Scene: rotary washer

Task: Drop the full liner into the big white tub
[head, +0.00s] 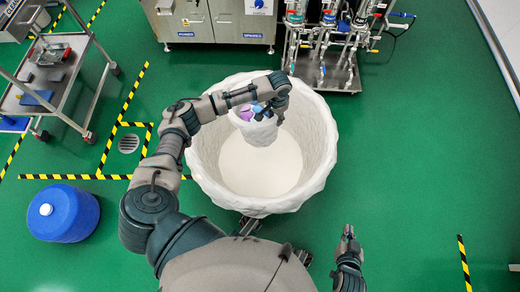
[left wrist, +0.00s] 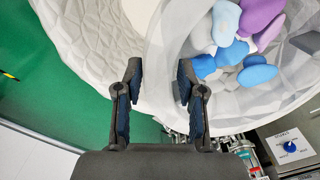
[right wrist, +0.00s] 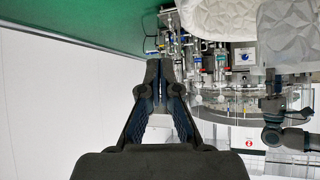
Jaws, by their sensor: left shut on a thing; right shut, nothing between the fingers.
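The big white tub (head: 318,140) stands open on the floor in the middle of the head view, its wall wrinkled. The white liner (head: 258,131), with purple and blue pieces inside, hangs within the tub's opening near its far side. The left wrist view shows the translucent liner (left wrist: 165,75) holding several blue, purple and white pieces, with the wrinkled tub wall (left wrist: 85,50) beside it. My left gripper (head: 279,108) is shut on the liner's rim; its fingers (left wrist: 160,90) straddle that edge. My right gripper (head: 348,234) is shut and empty, outside the tub at lower right.
A blue drum (head: 75,222) with a white cap stands at left. A metal trolley (head: 75,80) is at upper left. Steel cabinets (head: 210,25) and a piped machine (head: 325,50) stand behind the tub. Green floor right of the tub is clear.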

